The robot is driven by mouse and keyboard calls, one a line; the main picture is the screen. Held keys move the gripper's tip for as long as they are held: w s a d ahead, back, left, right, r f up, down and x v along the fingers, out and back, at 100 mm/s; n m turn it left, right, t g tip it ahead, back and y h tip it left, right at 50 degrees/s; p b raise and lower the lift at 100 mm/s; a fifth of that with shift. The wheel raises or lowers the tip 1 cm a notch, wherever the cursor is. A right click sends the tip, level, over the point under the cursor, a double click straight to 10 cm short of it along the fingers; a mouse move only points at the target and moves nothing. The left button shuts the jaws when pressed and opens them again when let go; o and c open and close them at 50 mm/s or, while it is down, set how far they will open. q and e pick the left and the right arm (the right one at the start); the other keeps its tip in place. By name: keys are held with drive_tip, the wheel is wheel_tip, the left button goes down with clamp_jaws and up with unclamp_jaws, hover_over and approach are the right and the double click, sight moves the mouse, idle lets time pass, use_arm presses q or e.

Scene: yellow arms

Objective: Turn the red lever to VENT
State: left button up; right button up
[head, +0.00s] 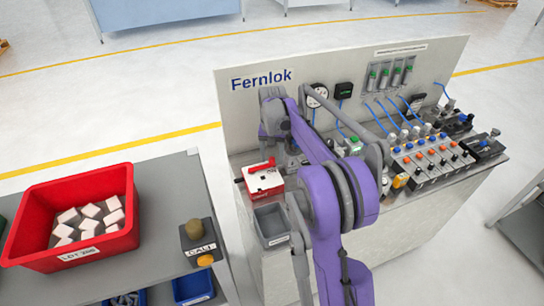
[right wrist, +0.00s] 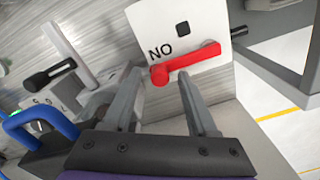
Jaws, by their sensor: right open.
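The red lever (head: 261,164) lies across the top of a white box at the left end of the bench. In the right wrist view the red lever (right wrist: 190,62) crosses the white plate (right wrist: 185,25), beside black letters reading "NO". I cannot read the word VENT in either view. My right gripper (right wrist: 159,82) is open, with one finger on each side of the lever's near end. In the head view my right arm hides part of the bench. My left gripper is not in view.
A back panel (head: 240,111) marked "Fernlok" rises behind the bench. A grey bin (head: 270,238) sits in front of the white box. Valves with orange knobs and blue hoses fill the right side. A red crate (head: 120,255) of pale blocks stands on a separate table at left.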

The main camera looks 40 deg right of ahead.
clamp_jaws()
idle(0.3)
idle(1.1)
